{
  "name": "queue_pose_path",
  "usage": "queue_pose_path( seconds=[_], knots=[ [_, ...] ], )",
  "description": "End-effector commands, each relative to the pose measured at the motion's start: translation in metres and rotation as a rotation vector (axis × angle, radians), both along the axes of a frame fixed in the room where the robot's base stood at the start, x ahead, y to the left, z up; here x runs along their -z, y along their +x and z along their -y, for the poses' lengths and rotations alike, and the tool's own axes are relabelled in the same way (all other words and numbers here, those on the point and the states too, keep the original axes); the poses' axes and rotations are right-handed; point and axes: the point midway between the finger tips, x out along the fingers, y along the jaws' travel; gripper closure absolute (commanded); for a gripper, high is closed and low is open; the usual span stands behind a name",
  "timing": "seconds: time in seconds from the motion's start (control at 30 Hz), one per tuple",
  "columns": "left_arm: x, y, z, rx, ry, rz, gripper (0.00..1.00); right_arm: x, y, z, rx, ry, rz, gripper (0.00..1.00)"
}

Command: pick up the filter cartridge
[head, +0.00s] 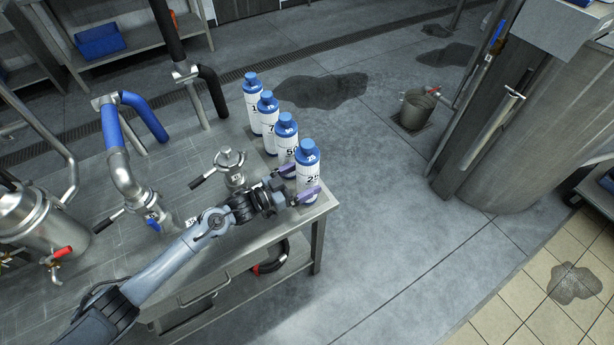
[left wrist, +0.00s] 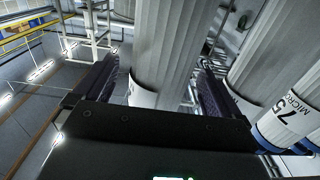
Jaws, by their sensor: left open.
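Four white filter cartridges with blue caps stand upright in a row at the table's right edge. The nearest, marked 25 (head: 307,158), has my left gripper (head: 301,185) at its lower part. In the left wrist view the open fingers (left wrist: 160,88) stand on either side of a pale ribbed cartridge body (left wrist: 172,45); whether they touch it I cannot tell. The cartridge marked 50 (head: 285,140) stands just behind, then two more, the farthest (head: 252,100) marked with a 1. My right gripper is not in view.
A steel valve fitting with a black handle (head: 232,165) stands on the table (head: 160,190) close left of my gripper. Blue and black pipes (head: 145,115) rise farther left. A cartridge marked 75 (left wrist: 290,115) is close by in the wrist view. Open floor lies right of the table.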

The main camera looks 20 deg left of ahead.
Motion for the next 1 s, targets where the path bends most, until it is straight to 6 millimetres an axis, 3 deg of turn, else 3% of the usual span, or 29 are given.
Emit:
queue_pose_path(
  seconds=[0.2,0.57,1.0],
  knots=[
    [-0.004,0.023,0.016,0.001,-0.002,0.001,0.02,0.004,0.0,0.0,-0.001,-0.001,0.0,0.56],
    [-0.004,0.029,0.021,0.0,0.0,0.0,0.02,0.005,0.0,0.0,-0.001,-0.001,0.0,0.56],
    [-0.004,0.029,0.021,0.0,-0.001,-0.001,0.66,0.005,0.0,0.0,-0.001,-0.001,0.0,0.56]
  ],
)
